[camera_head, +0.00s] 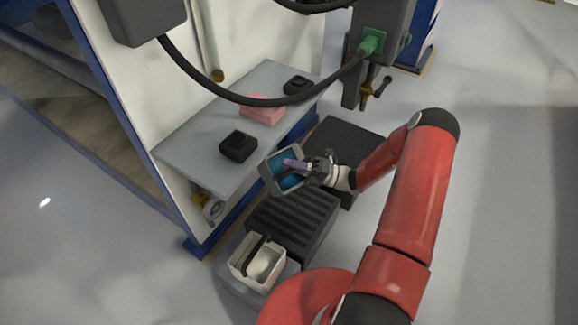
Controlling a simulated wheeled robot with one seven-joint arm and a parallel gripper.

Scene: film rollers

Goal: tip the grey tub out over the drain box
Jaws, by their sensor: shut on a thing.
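The grey tub (271,180) has a blue inside and hangs in the air at the middle of the head view. My gripper (306,165) is shut on it at its right side. The tub looks tilted, with its open side partly facing the camera. A purple piece (293,163) shows across the tub by the fingers; I cannot tell whether it is part of the gripper or tub. The dark slatted box (292,217), which looks like the drain box, stands below and nearer the camera. I cannot tell how high the tub is above it. No pouring liquid is visible.
A grey shelf (190,140) at the left carries black boxes (238,146) and a pink block (262,109). A white bin (240,271) with a dark handle stands in front of the slatted box. A black block (352,138) stands behind. A cable (240,98) hangs above.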

